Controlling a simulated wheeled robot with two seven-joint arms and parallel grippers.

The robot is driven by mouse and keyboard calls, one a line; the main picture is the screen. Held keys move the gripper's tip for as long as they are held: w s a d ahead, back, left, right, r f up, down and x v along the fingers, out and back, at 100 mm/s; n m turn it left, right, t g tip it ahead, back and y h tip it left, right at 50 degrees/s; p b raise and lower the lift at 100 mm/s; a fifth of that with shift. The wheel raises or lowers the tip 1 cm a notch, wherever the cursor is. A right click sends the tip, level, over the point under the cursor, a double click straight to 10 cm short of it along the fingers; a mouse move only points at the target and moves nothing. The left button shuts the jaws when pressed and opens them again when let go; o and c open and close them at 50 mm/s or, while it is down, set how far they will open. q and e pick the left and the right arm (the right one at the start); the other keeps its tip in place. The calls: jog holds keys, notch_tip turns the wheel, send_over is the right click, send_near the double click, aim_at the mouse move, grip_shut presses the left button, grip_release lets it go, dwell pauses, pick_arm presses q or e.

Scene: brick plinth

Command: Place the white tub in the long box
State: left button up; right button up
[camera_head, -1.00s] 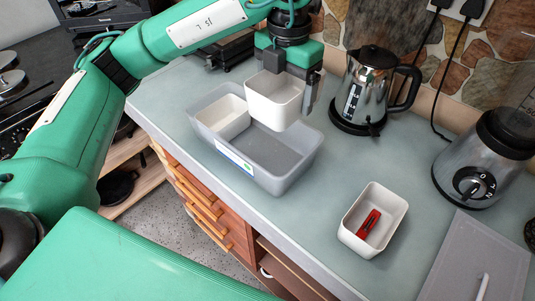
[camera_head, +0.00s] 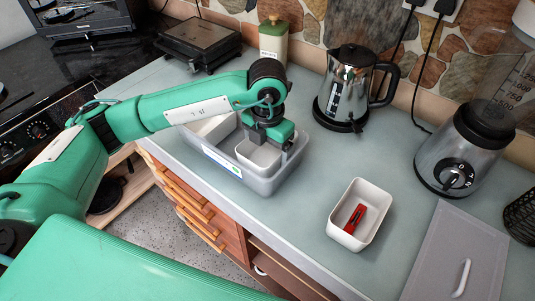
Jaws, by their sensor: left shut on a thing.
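My left gripper (camera_head: 268,137) points down over the long box and is shut on the rim of a white tub (camera_head: 258,154). This tub sits low inside the right part of the grey long box (camera_head: 266,184); I cannot tell whether it touches the box floor. Another white tub (camera_head: 212,128) is in the left part of the box, partly hidden by my forearm. A third white tub (camera_head: 345,238) stands on the counter to the right with a red object (camera_head: 354,218) inside. My right gripper is not in view.
A kettle (camera_head: 345,85) stands behind the box, and a green-and-cream canister (camera_head: 273,42) is at the back. A blender (camera_head: 465,150) and grey board (camera_head: 455,255) are at the right. The counter between the box and the right tub is clear.

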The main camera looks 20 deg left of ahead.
aim_at(267, 159)
pick_arm(q)
notch_tip(267, 159, down, 3)
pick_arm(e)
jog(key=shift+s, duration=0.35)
pick_arm(q)
jog(key=shift+f, duration=0.1)
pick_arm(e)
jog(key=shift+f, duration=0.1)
